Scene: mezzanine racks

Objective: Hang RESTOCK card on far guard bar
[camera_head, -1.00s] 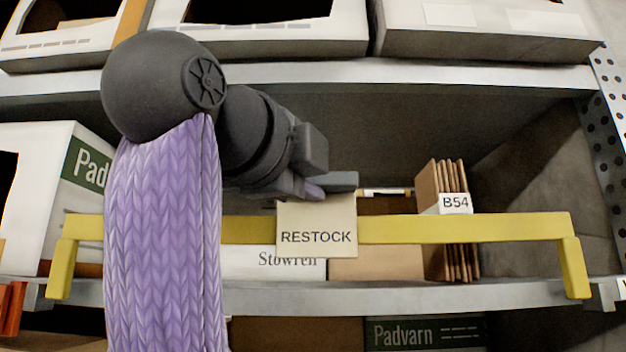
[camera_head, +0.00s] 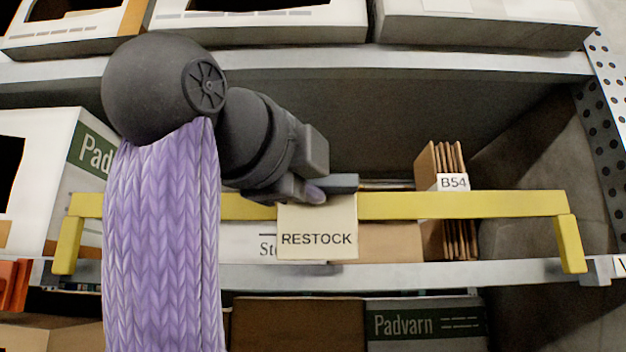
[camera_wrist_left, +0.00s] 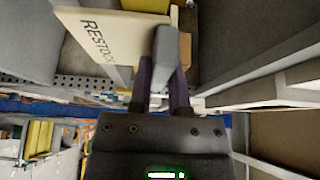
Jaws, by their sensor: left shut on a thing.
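I cannot tell whether card and bar touch. The back of the card is hidden in the head view. My right gripper is not in view.
Folded cardboard with a B54 label (camera_head: 453,183) stands behind the bar on the right. A white Pad-labelled box (camera_head: 50,170) is at the left. A Padvarn box (camera_head: 425,325) sits below the shelf edge (camera_head: 400,273). The shelf bay at right (camera_head: 540,150) looks empty.

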